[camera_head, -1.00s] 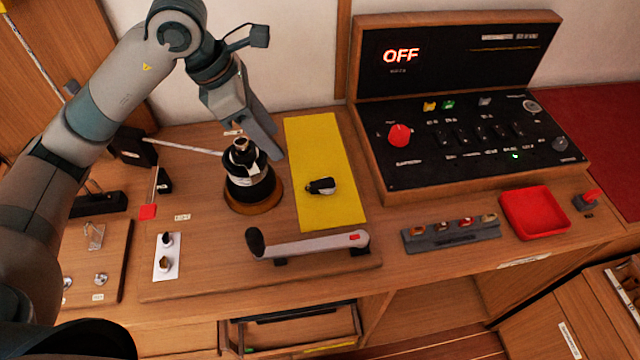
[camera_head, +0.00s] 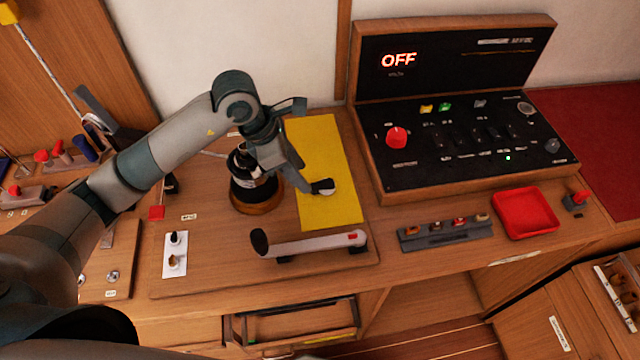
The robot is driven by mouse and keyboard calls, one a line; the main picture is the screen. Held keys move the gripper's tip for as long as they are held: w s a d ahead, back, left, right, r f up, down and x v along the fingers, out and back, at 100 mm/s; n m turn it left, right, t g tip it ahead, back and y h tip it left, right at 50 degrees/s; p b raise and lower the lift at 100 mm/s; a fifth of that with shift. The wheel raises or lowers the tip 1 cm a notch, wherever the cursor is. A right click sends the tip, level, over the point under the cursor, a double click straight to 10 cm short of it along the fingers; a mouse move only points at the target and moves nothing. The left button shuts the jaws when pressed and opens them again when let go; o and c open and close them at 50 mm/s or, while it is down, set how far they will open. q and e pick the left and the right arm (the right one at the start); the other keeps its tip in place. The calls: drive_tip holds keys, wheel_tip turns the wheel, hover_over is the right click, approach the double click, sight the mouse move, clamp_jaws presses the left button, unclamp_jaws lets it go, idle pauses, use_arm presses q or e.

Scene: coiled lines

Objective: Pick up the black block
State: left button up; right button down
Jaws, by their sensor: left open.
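The small black block (camera_head: 325,187) lies on the yellow mat (camera_head: 334,140), with a pale grey patch at its right end. My left gripper (camera_head: 309,186) reaches down from the upper left, with its fingertips right at the block's left side. Its jaws are open; the near finger partly covers the block's left end. I cannot tell whether a finger touches the block. My right gripper is not in view.
A black coil stand on a wooden base (camera_head: 256,203) stands close left of the mat. A grey lever with a black knob (camera_head: 310,244) lies in front. The control panel (camera_head: 460,140) reading OFF is at the right, with a red tray (camera_head: 526,213) before it.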

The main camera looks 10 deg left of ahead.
sight(313, 186)
use_arm(q)
drive_tip(key=shift+d+f+p, duration=0.3)
drive_tip(key=shift+p, duration=0.25)
drive_tip(key=p+x, duration=0.1)
drive_tip(key=x, duration=0.1)
drive_tip(key=p+x, duration=0.1)
drive_tip(key=shift+d+f, duration=0.25)
drive_tip(key=shift+d, duration=0.1)
drive_tip(key=shift+w+f, duration=0.1)
drive_tip(key=shift+f, duration=0.25)
clamp_jaws()
